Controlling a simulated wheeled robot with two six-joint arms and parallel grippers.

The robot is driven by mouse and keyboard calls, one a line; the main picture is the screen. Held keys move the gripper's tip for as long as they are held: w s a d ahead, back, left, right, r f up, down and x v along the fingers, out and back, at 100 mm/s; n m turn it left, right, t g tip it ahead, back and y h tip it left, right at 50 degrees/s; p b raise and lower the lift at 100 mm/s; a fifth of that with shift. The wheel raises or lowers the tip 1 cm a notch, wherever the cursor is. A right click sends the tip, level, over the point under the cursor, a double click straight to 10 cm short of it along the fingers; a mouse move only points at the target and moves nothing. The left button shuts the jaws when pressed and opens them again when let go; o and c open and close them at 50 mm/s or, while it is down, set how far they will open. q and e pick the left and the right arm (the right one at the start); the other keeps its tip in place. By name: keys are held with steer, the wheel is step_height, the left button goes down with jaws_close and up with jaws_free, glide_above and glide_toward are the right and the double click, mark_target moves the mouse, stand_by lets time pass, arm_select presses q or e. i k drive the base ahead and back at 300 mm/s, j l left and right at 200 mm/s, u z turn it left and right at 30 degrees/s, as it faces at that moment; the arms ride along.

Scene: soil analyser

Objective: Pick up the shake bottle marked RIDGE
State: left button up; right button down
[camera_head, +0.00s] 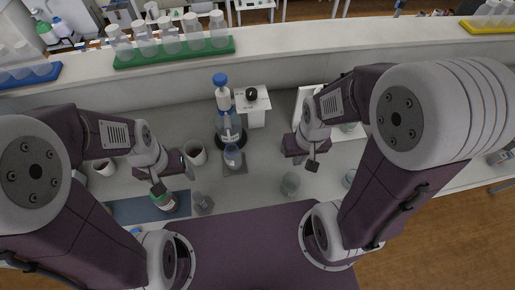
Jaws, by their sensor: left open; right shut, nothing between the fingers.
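No marking RIDGE is readable at this size, so I cannot tell which vessel bears it. A bottle with green and reddish parts (166,202) is on the blue mat (130,210) at the left, just below my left gripper (173,181). That gripper is open, with its fingers above and beside the bottle; contact cannot be told. My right gripper (312,166) is shut and empty, over the counter at the right of the middle.
A clear cup (203,204) stands close right of the green bottle. A green rack (175,53) of tubes is on the back shelf.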

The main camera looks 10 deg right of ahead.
mark_target(232, 153)
steer(key=k+j, duration=0.1)
steer(key=j, duration=0.35)
steer(key=k+j, duration=0.15)
steer(key=j, duration=0.25)
steer(key=k+j+z, duration=0.1)
steer(key=j, duration=0.35)
steer(key=k+j, duration=0.15)
steer(key=j, duration=0.25)
steer(key=k+j, duration=0.1)
steer(key=j, duration=0.35)
